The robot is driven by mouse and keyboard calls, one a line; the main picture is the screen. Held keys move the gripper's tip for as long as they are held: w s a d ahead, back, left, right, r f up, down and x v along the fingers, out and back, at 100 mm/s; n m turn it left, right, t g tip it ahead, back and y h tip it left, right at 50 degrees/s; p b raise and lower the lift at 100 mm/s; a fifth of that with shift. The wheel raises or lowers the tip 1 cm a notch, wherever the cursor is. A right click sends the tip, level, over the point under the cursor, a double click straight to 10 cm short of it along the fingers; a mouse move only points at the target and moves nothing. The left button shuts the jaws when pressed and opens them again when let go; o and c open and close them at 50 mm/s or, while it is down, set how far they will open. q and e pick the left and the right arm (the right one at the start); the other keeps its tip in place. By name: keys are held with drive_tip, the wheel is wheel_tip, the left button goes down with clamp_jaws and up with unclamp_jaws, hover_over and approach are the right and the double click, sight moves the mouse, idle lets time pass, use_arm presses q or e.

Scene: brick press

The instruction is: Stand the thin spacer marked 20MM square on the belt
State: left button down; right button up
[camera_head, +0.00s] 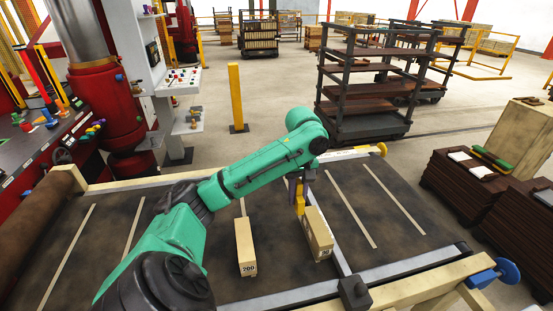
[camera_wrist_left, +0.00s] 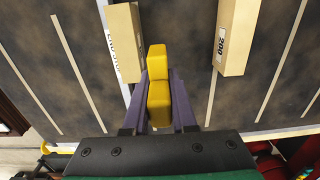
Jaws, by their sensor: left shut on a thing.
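My left gripper (camera_head: 298,188) reaches down over the dark belt (camera_head: 285,275). In the left wrist view its purple fingers (camera_wrist_left: 158,108) are shut on a small yellow piece (camera_wrist_left: 157,64), which also shows in the head view (camera_head: 300,204). I can read no 20MM mark on it. Two pale wooden blocks lie on the belt. One block, marked 200 (camera_head: 245,247), is left of the gripper. The other block (camera_head: 318,234), whose mark is hard to read, is close beside the yellow piece; I cannot tell whether they touch. My right gripper is not in view.
Pale stripes cross the belt, and a grey metal bar (camera_head: 333,232) runs along the right of the second block. A wooden rail with a blue knob (camera_head: 507,271) edges the front right. The belt is bare further right. A red press (camera_head: 105,115) stands at the left.

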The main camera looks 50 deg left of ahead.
use_arm(q)
drive_tip(key=f, duration=0.3)
drive_tip(key=f+p, duration=0.1)
drive_tip(key=f, duration=0.3)
drive_tip(key=s+f, duration=0.1)
drive_tip(key=f, duration=0.3)
drive_tip(key=shift+d+f, duration=0.1)
drive_tip(key=shift+d, duration=0.25)
wheel_tip(320, 180, down, 3)
drive_tip(key=shift+w+f+p, duration=0.1)
drive_tip(key=shift+f+p, duration=0.05)
drive_tip(key=shift+p, duration=0.35)
drive_tip(key=shift+f, duration=0.3)
drive_tip(key=shift+s+d, duration=0.2)
drive_tip(key=c, duration=0.7)
unclamp_jaws()
drive_tip(key=shift+w+a+f, duration=0.1)
drive_tip(key=shift+a+f, duration=0.05)
drive_tip(key=shift+f, duration=0.05)
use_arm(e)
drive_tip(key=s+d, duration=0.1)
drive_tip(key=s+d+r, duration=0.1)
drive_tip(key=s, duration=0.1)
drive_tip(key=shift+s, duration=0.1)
